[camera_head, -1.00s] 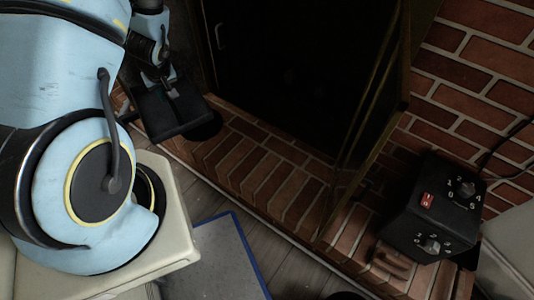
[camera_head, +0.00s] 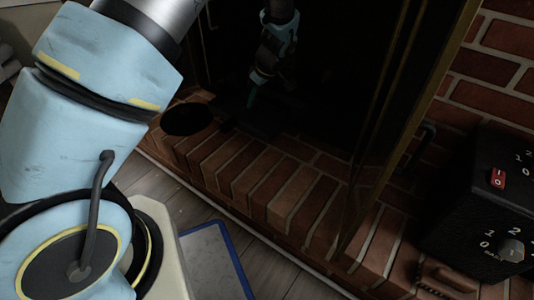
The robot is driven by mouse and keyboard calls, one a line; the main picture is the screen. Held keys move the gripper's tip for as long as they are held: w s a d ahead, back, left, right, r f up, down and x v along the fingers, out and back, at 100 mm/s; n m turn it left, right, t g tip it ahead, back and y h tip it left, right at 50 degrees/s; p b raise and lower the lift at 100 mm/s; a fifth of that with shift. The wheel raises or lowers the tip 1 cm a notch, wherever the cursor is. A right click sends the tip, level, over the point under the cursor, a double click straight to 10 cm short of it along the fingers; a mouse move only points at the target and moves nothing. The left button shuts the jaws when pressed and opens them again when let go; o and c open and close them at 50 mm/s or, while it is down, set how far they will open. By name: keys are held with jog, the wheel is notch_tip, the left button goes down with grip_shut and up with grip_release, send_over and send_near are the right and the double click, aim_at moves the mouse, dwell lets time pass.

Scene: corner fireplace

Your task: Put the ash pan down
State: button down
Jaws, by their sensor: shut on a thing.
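The ash pan (camera_head: 262,126) is a black, flat shape at the fireplace opening in the head view. It is very dark there and its outline is hard to make out against the black interior. My gripper (camera_head: 254,97) reaches into the shadow of the opening and is shut on the pan, with a teal finger just visible. Whether the pan touches the fireplace floor or hangs above it, I cannot tell.
The raised brick hearth (camera_head: 270,180) runs across the front, with a round black disc or hole (camera_head: 188,119) at left. A framed glass door (camera_head: 385,130) stands open at right. A black control box (camera_head: 485,205) with dials is at far right. A blue-edged mat (camera_head: 215,258) lies on the floor.

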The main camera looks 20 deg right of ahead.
aim_at(262, 109)
jog(key=d, duration=0.1)
jog(key=s+d+f+b, duration=0.1)
jog(key=f, duration=0.1)
jog(key=shift+s+d+b, duration=0.3)
jog(key=shift+d, duration=0.1)
notch_tip(262, 109, down, 10)
jog(key=b, duration=0.3)
jog(key=shift+r+b, duration=0.25)
jog(key=shift+b, duration=0.15)
jog(key=shift+f, duration=0.1)
jog(key=c, duration=0.8)
grip_release()
jog(key=shift+c, duration=0.2)
